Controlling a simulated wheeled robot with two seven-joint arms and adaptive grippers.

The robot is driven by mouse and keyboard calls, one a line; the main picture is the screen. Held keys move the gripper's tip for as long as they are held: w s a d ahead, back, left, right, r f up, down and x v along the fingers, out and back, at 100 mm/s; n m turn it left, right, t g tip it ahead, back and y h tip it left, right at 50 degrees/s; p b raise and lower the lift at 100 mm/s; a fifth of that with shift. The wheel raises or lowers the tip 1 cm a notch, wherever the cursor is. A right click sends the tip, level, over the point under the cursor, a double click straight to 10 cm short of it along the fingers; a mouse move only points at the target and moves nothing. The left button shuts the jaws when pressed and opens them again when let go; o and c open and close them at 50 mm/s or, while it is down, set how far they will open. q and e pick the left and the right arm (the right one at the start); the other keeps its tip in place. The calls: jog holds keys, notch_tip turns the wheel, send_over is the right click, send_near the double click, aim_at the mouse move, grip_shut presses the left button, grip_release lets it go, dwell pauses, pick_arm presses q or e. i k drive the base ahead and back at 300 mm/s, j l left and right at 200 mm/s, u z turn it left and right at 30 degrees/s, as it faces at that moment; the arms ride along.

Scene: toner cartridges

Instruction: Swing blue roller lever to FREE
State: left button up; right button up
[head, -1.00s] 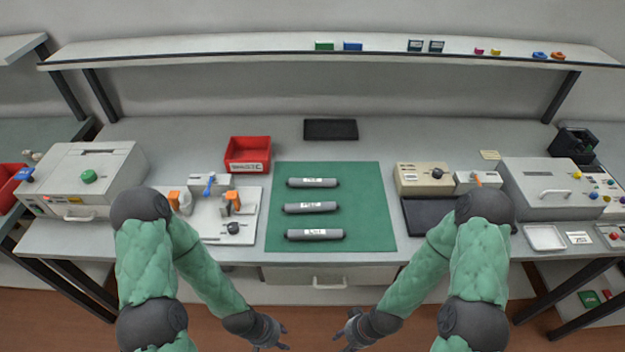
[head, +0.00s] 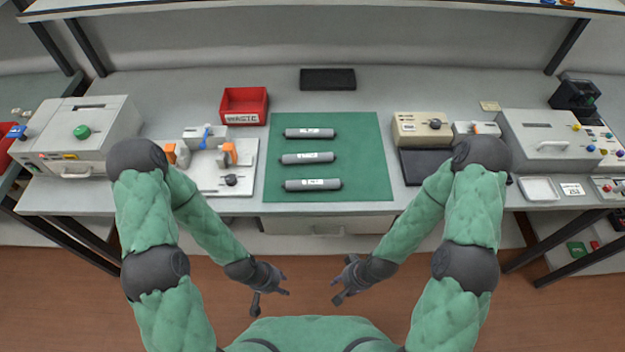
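The blue lever (head: 205,139) stands nearly upright at a small light grey block (head: 191,133) on the back of a white fixture plate (head: 238,181), left of the green mat. Orange clamp pieces (head: 229,154) and a black knob (head: 231,180) are on the same plate. Any FREE marking is too small to read. My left gripper (head: 284,285) is empty, fingers apart, in front of the bench and well away from the lever. My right gripper (head: 337,287) is also empty with fingers apart, in front of the bench to the right.
Several grey cartridges (head: 309,133) lie on the green mat (head: 358,185). A red waste bin (head: 244,105) stands behind the plate. A printer-like machine (head: 111,125) with a green knob is at left. Beige (head: 420,125) and grey (head: 548,140) boxes stand at right.

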aim_at(203, 146)
jog(key=k+u, duration=0.1)
jog(key=u, duration=0.25)
jog(key=k+u, duration=0.1)
jog(key=u, duration=0.3)
